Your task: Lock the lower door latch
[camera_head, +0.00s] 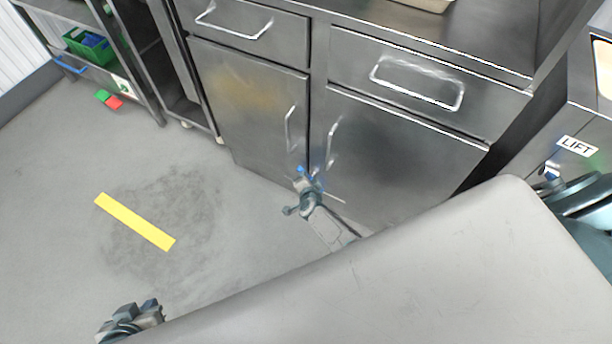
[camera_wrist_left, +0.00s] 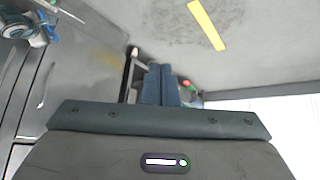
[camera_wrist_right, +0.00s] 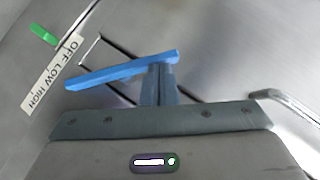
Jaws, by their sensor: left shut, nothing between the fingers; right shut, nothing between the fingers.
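The latch is a blue lever (camera_wrist_right: 115,72), seen close up in the right wrist view, lying slanted across the steel front. A small part of it shows as blue in the head view (camera_head: 300,171), low by the seam between the two cabinet doors. My right gripper (camera_wrist_right: 159,68) is shut and empty, its fingertips at the lever's right part; I cannot tell if they touch. It also shows in the head view (camera_head: 306,187). My left gripper (camera_head: 130,314) is shut and empty over the floor at the lower left, away from the cabinet. Its fingers (camera_wrist_left: 161,70) show closed together.
The left door (camera_head: 245,105) and right door (camera_head: 400,150) look closed. A bar handle (camera_wrist_right: 290,105) stands out right of my right fingers. A label (camera_wrist_right: 52,72) reads OFF LOW HIGH. A shelf with a green bin (camera_head: 88,47) stands left. The floor around the yellow strip (camera_head: 135,222) is clear.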

